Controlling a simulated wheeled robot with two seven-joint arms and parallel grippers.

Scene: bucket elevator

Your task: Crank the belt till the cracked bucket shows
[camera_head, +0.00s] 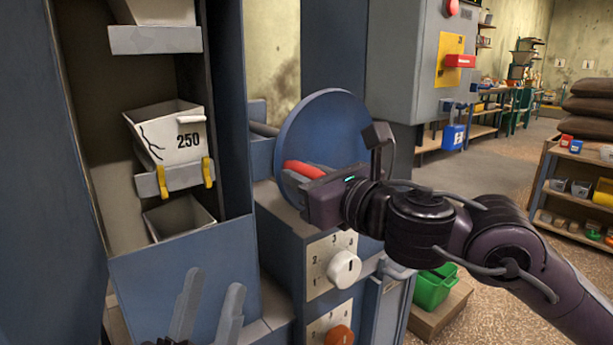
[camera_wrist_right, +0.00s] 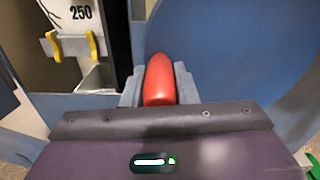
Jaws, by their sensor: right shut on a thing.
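The cracked bucket (camera_head: 169,133), grey-white and marked 250, shows in the open hatch of the blue elevator housing. Dark crack lines run down its left side. It sits tilted above a grey bracket with two yellow clips (camera_head: 207,172); part of it also shows in the right wrist view (camera_wrist_right: 76,14). The blue crank disc (camera_head: 325,125) has a red handle (camera_head: 303,169). My right gripper (camera_wrist_right: 159,88) is shut on the red handle. My left gripper (camera_head: 207,308) is open and empty, low in front of the housing's lower panel.
Another bucket (camera_head: 180,217) shows below and one (camera_head: 160,12) above. A cabinet with a white knob (camera_head: 344,269) and an orange knob (camera_head: 338,336) stands below the disc. A green bin (camera_head: 433,287) sits on the right; a grey control box (camera_head: 425,60) is behind.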

